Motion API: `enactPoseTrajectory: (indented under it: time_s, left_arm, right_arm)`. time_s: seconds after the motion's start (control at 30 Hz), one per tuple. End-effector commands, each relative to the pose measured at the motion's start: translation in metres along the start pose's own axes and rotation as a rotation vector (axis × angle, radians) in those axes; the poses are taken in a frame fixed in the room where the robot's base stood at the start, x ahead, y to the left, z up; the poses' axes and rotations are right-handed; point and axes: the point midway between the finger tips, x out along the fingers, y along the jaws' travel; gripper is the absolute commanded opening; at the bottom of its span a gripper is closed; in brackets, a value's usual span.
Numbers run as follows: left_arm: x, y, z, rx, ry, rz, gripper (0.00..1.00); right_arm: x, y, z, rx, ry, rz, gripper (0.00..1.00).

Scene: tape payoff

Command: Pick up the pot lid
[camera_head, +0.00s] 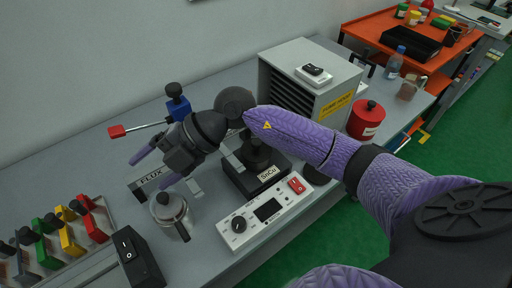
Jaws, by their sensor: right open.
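A small metal pot (180,225) stands on the grey bench, left of centre. Its round lid (168,209) with a dark knob on top is seated on it. My right arm reaches in from the right, and my right gripper (157,167) is open just above and behind the lid. Its two purple fingers are spread, and nothing shows between them. The gripper looks apart from the lid; the exact gap is hard to tell. My left gripper is not in view.
A white control box (262,225) with a red switch lies right of the pot. A black switch box (138,258) is at front left, near several coloured clamps (70,235). A FLUX-marked block (150,180) is behind. A red lidded canister (366,120) stands farther right.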

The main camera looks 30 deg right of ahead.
Motion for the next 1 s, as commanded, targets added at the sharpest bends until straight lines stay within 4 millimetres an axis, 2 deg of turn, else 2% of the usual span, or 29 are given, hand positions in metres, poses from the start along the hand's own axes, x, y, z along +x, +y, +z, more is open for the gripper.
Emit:
enactPoseTrajectory:
  time_s: [0.03,0.07,0.1,0.2,0.3,0.37,0.8,1.0]
  left_arm:
    - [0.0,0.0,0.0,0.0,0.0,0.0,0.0]
    - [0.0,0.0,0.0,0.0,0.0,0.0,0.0]
    - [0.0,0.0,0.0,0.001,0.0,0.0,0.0]
    - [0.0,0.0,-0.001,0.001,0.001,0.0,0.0]
    - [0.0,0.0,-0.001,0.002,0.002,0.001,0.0]
    - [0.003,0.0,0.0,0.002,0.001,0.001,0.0]
    - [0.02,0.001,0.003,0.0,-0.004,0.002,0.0]
    - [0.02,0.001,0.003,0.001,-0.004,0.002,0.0]
  right_arm:
    - [-0.023,-0.022,0.033,0.022,-0.144,-0.239,0.77]
    - [-0.042,-0.036,0.052,0.061,-0.242,-0.377,0.77]
    - [-0.071,-0.05,0.073,0.124,-0.373,-0.529,0.77]
    - [-0.131,-0.067,0.099,0.272,-0.626,-0.754,0.77]
    - [-0.161,-0.073,0.106,0.357,-0.752,-0.843,0.77]
    - [-0.163,-0.082,0.111,0.377,-0.776,-0.862,0.77]
    - [-0.129,-0.142,0.155,0.373,-0.769,-0.862,0.77]
    - [-0.126,-0.147,0.159,0.37,-0.77,-0.859,0.77]
